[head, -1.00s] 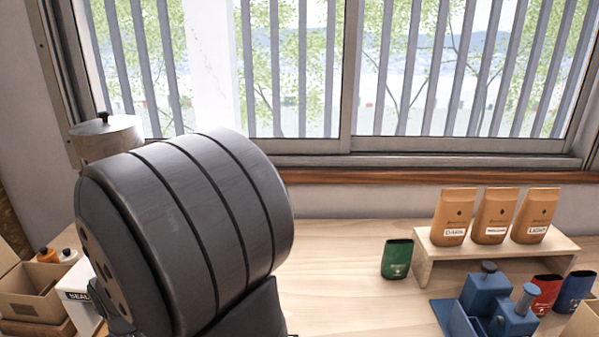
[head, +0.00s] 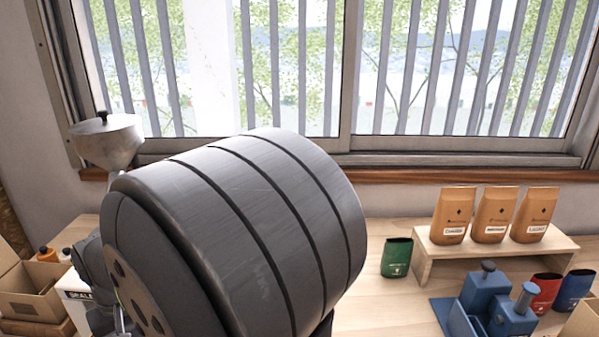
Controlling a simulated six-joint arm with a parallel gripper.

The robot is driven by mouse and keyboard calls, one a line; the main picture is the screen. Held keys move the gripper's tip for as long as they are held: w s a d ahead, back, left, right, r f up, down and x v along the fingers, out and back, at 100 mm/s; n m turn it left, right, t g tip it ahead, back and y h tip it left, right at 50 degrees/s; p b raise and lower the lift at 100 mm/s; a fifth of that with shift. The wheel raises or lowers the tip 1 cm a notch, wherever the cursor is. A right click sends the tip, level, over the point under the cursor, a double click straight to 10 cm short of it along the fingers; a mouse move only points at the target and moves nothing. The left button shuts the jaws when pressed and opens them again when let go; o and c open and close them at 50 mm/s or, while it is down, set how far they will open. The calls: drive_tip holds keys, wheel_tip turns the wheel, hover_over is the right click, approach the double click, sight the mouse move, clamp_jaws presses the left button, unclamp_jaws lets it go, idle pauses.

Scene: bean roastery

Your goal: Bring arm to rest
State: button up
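A large dark grey ribbed cylinder (head: 250,230), which appears to be a link of my arm, fills the lower left and middle of the head view, very close to the camera. Smaller grey parts (head: 97,275) show at its left side; I cannot tell whether they are also mine. My gripper cannot be made out in this view, and nothing held can be seen.
A metal hopper (head: 106,143) stands behind the cylinder. An open cardboard box (head: 32,290) is at left. At right are a green pouch (head: 397,257), a wooden riser (head: 428,270) with three brown bags, a blue device (head: 487,300), and red (head: 546,292) and blue (head: 574,290) pouches.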

wheel_tip(320, 180, up, 10)
wheel_tip(320, 180, down, 17)
drive_tip(key=shift+f, duration=0.15)
drive_tip(key=w, duration=1.3)
drive_tip(key=shift+w+f, duration=0.1)
drive_tip(key=shift+w, duration=0.05)
wheel_tip(320, 180, up, 18)
drive_tip(key=shift+f, duration=0.25)
